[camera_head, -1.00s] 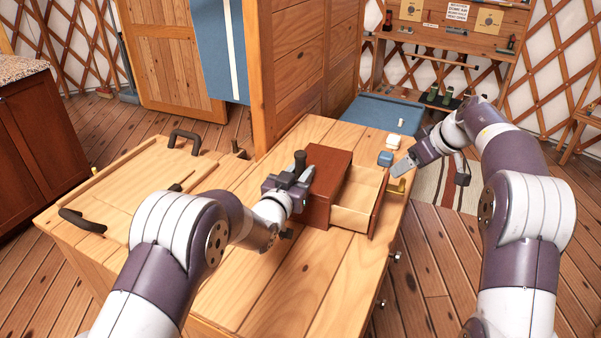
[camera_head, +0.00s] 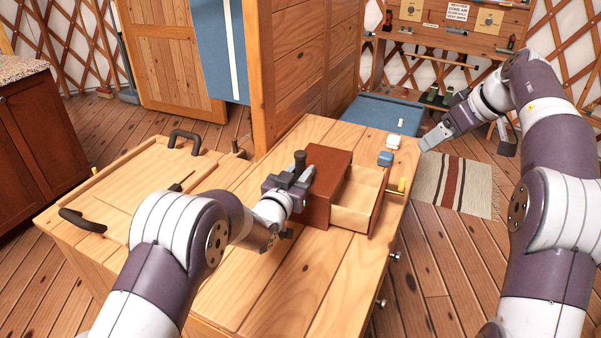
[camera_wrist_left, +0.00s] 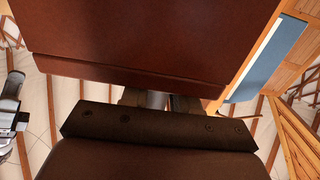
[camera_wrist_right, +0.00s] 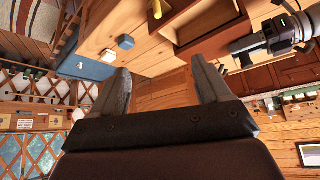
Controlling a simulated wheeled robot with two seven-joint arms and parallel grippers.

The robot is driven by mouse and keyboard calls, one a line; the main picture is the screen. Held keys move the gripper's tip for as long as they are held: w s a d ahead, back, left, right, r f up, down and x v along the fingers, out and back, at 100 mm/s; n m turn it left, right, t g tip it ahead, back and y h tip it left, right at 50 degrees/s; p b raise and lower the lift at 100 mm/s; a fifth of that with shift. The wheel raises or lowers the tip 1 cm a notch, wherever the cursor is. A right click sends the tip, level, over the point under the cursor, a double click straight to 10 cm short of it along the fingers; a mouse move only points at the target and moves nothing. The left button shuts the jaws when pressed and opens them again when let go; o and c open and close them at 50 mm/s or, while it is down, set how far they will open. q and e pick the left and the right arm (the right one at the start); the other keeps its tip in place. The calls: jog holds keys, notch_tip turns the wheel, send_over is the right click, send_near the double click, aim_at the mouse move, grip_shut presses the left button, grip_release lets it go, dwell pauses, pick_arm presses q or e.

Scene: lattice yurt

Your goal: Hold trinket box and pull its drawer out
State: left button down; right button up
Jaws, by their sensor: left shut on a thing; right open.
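The reddish-brown trinket box (camera_head: 329,163) stands on the wooden table. A brass knob (camera_head: 397,187) shows at the drawer front. My left gripper (camera_head: 299,186) is shut on the box at its left side; in the left wrist view the box (camera_wrist_left: 140,40) fills the top, and the fingertips are partly hidden. My right gripper (camera_head: 427,143) is open and empty, beyond the table's right edge, apart from the drawer. Its two spread fingers show in the right wrist view (camera_wrist_right: 162,88).
A white block (camera_head: 393,142) and a blue block (camera_head: 385,159) lie near the table's right edge. A wooden tray with dark handles (camera_head: 130,185) is at the left. A tall wooden cabinet (camera_head: 305,60) stands behind. The table front is clear.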

pick_arm(q)
jog(key=shift+f, duration=0.15)
jog(key=c, duration=0.8)
grip_release()
jog(key=shift+o, duration=0.2)
pick_arm(e)
jog(key=shift+v, duration=1)
